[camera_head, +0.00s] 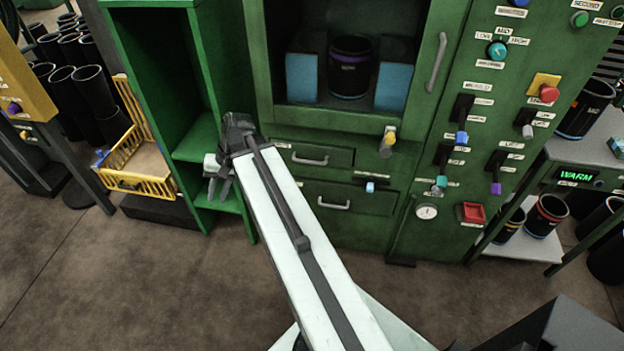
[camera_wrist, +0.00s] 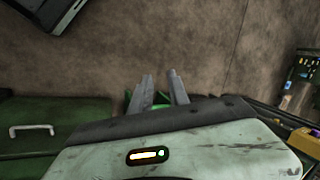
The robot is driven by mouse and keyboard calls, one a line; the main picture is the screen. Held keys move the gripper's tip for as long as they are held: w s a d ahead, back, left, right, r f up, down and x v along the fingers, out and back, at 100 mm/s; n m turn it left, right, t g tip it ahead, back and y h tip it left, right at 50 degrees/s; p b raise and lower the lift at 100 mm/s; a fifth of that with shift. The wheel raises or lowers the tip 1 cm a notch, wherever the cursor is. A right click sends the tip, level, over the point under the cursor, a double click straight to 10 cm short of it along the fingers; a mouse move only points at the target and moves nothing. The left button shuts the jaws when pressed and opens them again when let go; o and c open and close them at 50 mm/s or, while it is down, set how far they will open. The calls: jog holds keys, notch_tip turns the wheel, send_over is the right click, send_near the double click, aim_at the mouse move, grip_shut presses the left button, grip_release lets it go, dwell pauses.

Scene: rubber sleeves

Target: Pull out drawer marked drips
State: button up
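Two green drawers sit one above the other in the green machine: an upper drawer (camera_head: 325,155) and a lower drawer (camera_head: 355,195), each with a pale bar handle. Both look closed. Their small labels are too blurred to read, so I cannot tell which one is marked drips. My gripper (camera_head: 217,190) points down left of the drawers, in front of the open green shelf, apart from both handles. In the wrist view, my gripper's (camera_wrist: 160,75) two grey fingers are apart with nothing between them. One drawer handle (camera_wrist: 32,130) shows at the left there.
The open green shelf unit (camera_head: 165,75) stands left of the drawers. A yellow basket (camera_head: 145,187) is further left. A yellow-handled valve (camera_head: 387,143) and a blue knob (camera_head: 370,187) stick out near the drawers. The floor (camera_head: 130,275) in front is clear.

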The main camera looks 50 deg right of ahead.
jog(key=d+f+m+t+y+b, duration=0.1)
jog(key=d+f+m+t+b, duration=0.2)
jog(key=d, duration=0.4)
jog(key=d+f+m+t+y+b, duration=0.1)
jog(key=d+f+m+b, duration=0.2)
jog(key=d+f+b, duration=0.25)
jog(key=m+t+h+b, duration=0.3)
jog(key=m+t+b, duration=0.6)
jog(key=b, duration=0.3)
send_near(317, 163)
jog(key=x, duration=0.4)
jog(key=shift+d, duration=0.1)
jog(key=b+x, duration=0.1)
jog(key=x, duration=0.7)
jog(key=shift+b, duration=0.3)
grip_shut()
